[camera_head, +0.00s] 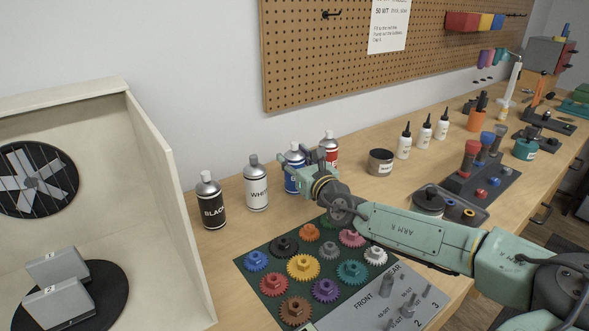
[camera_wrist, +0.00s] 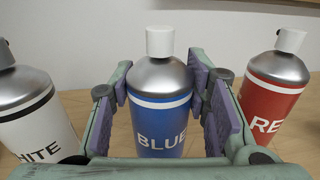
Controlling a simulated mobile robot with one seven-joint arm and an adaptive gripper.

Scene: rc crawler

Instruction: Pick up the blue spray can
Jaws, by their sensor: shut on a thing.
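The blue spray can (camera_wrist: 160,110) stands upright between the purple-padded fingers of my gripper (camera_wrist: 162,98) in the wrist view. It has a white cap, a silver shoulder and the label "BLUE". My gripper is shut on its body. In the head view the blue can (camera_head: 291,178) stands in the row of cans at the wall, partly hidden by my gripper (camera_head: 300,170). Whether its base touches the table cannot be told.
The white can (camera_head: 257,187) stands left of it and the red can (camera_head: 331,150) right, both close to my fingers. A black can (camera_head: 210,203) is further left. A gear mat (camera_head: 243,263) lies in front; a dark tin (camera_head: 381,162) stands to the right.

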